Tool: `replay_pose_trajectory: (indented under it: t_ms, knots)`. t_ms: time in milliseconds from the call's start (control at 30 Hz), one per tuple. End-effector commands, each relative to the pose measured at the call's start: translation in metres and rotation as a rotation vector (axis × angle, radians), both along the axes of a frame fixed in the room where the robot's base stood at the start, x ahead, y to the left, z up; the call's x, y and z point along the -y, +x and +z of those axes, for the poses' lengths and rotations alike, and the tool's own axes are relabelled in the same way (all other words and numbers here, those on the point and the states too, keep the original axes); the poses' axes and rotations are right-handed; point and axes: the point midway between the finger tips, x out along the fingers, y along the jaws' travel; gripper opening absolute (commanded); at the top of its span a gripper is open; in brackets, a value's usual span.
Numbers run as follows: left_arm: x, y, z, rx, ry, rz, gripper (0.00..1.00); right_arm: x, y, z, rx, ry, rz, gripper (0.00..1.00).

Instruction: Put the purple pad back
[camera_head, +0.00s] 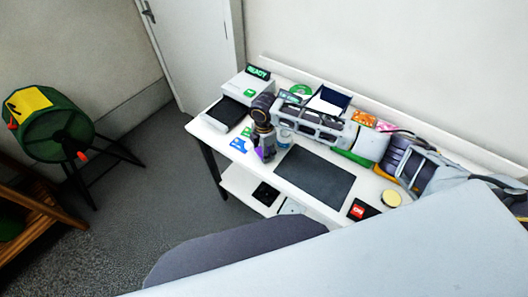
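A small purple patch, which looks like the purple pad (257,154), shows at the fingertips of my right gripper (264,154). The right arm reaches in from the right across the white table (305,205). The fingers hide most of the pad. I cannot tell whether they are closed on it or only in front of it. My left gripper is not in view.
A white device with a black tray (225,112) and a green "READY" sign (258,71) stand at the table's left end. A red-marked black box (359,210) and yellow disc (391,198) sit right. The mat is bare.

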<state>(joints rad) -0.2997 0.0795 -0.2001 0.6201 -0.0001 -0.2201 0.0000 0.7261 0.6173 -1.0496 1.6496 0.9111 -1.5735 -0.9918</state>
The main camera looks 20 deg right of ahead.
Motion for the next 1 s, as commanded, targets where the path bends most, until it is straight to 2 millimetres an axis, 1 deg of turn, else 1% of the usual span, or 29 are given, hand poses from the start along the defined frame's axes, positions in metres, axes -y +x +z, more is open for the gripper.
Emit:
replay_pose_trajectory:
  t_ms: [33,133,567,600,700,767,1000]
  knots:
    - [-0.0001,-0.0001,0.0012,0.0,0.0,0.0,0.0,-0.0001,-0.0004,-0.0047,-0.001,0.0,0.0,0.22]
    - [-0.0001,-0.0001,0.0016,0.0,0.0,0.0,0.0,-0.0001,-0.0005,-0.0102,-0.001,0.001,0.0,0.22]
    - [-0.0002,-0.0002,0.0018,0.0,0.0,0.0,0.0,0.0,-0.0006,-0.0135,-0.001,0.0,0.0,0.22]
    - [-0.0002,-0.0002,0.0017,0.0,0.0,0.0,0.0,-0.0001,-0.0005,-0.0137,-0.001,0.0,0.0,0.55]
    - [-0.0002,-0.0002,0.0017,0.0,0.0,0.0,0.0,0.0,-0.0005,-0.0136,-0.001,0.0,0.0,0.68]
    - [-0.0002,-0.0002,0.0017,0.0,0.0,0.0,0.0,0.0,-0.0005,-0.0136,-0.001,0.0,0.0,0.74]
    - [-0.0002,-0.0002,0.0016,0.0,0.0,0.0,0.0,0.0001,-0.0004,-0.0135,0.0,0.0,0.0,0.74]
